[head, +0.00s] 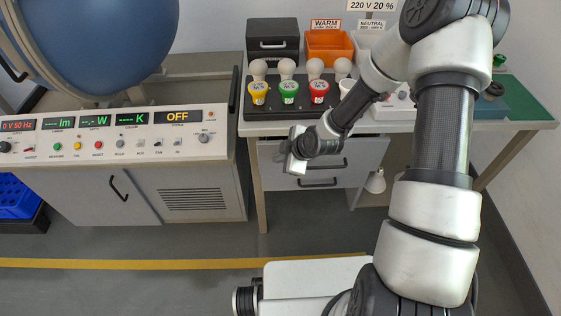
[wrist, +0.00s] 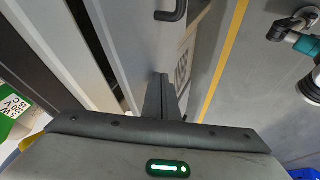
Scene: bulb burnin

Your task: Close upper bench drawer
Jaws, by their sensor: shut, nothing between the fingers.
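The grey bench (head: 247,130) has two stacked drawers under its top. The upper drawer (head: 362,157) shows a dark bar handle (head: 330,166), and the lower drawer's handle (head: 318,183) is below it. My arm covers part of the drawer fronts, and I cannot tell how far the upper drawer stands out. My gripper (head: 280,157) is at the left end of the drawer fronts, just under the bench top, pointing left. In the wrist view its fingers (wrist: 162,95) are together and empty, beside grey panels; a dark handle (wrist: 171,10) shows at the top edge.
Bulbs and coloured holders stand on a black rack (head: 300,105) on the bench. A control console (head: 120,150) with cabinet doors stands to the left. The floor (head: 200,240) in front is clear, with a yellow line.

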